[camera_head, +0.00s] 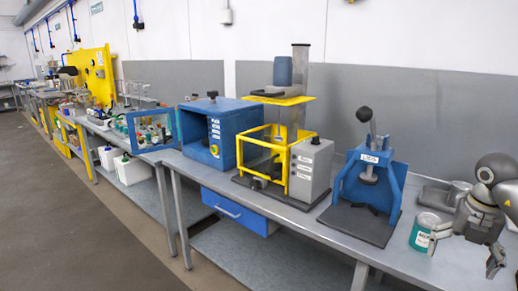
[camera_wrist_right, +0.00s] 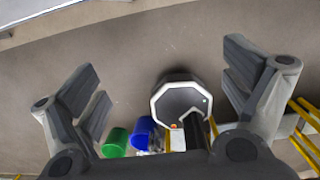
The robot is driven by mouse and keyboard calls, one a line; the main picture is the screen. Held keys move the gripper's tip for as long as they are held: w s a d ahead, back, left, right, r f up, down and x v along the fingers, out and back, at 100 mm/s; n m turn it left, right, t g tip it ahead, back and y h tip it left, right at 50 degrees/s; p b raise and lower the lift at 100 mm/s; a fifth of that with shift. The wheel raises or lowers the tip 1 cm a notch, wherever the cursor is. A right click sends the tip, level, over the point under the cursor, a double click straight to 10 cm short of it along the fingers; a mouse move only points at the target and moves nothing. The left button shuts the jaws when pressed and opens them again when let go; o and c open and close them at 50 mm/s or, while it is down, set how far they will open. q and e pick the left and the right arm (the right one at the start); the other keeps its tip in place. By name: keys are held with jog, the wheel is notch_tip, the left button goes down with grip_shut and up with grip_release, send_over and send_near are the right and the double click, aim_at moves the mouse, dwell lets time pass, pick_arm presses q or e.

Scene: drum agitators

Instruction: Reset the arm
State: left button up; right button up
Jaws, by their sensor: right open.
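My right gripper (camera_head: 464,252) is at the right edge of the head view, by the front edge of the grey workbench (camera_head: 300,208). Its fingers are spread wide with nothing between them. In the right wrist view the open fingers (camera_wrist_right: 165,85) stand over brown floor. A teal can with a white label (camera_head: 424,232) is just left of the gripper in the head view; I cannot tell whether they touch. My left gripper does not show.
A blue press (camera_head: 368,185), a yellow-framed machine (camera_head: 275,150) and a blue box-shaped machine (camera_head: 212,130) line the bench. A blue drawer (camera_head: 238,212) hangs below. The floor (camera_head: 60,210) at left is clear. Green (camera_wrist_right: 115,142) and blue (camera_wrist_right: 143,133) cylinders show in the wrist view.

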jog(key=w+a+f+t+y, duration=0.25)
jog(key=a+f+y, duration=0.35)
jog(key=a+f, duration=0.4)
jog(key=w+a+f+t+y, duration=0.1)
jog(key=w+a+f+y, duration=0.3)
jog(key=a+f+y, duration=0.65)
jog(key=a+f+m+t+h, duration=0.3)
jog(key=f+m+t+h, duration=0.25)
jog(key=f+m, duration=0.4)
jog(key=s+d+f+m+h, duration=0.35)
jog(key=s+f+m, duration=0.25)
jog(key=s+f, duration=0.5)
jog(key=s+d+f+m+h, duration=0.2)
jog(key=s+f+m+h, duration=0.4)
jog(key=f, duration=0.9)
jog(key=s+a+f+m+g, duration=0.1)
jog(key=s+f+g, duration=0.2)
jog(key=s, duration=0.8)
jog(key=s+a+f+m+g, duration=0.1)
jog(key=s+f, duration=0.4)
jog(key=s, duration=0.7)
jog(key=s+a+f+m+g, duration=0.1)
jog(key=s+f+g, duration=0.3)
jog(key=s, duration=0.8)
jog(key=shift+a+f+m+g+h, duration=0.25)
jog(key=shift+m+g+h, duration=0.2)
jog(key=shift+m+g, duration=0.2)
